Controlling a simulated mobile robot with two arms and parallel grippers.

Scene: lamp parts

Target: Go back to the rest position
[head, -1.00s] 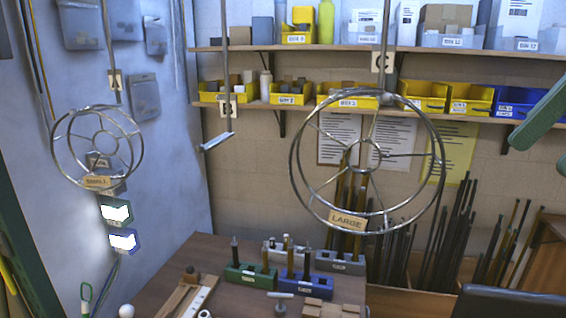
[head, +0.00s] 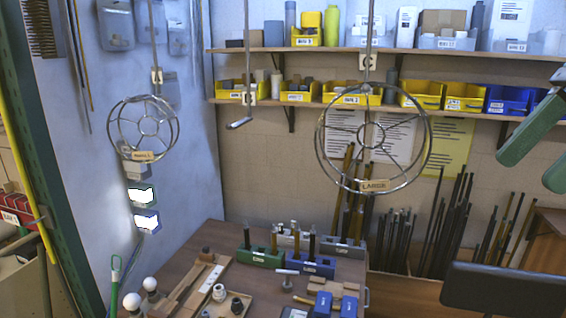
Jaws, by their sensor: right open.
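My right gripper (head: 530,170) is at the right edge of the head view, its two green fingers spread apart with nothing between them. It is to the right of the large wire ring frame (head: 373,186), apart from it. The large frame hangs from a rod and bears a tag reading LARGE. A smaller wire ring frame (head: 142,156) with a tag hangs at the left. A short metal piece (head: 239,124) hangs from a rod between them. My left gripper is not in view.
A wooden table (head: 190,246) below holds a green block (head: 260,258), a blue block (head: 310,266), white bulbs (head: 132,301) and small parts. Shelves (head: 450,109) with yellow and blue bins line the back wall. Dark rods (head: 450,225) stand at the right.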

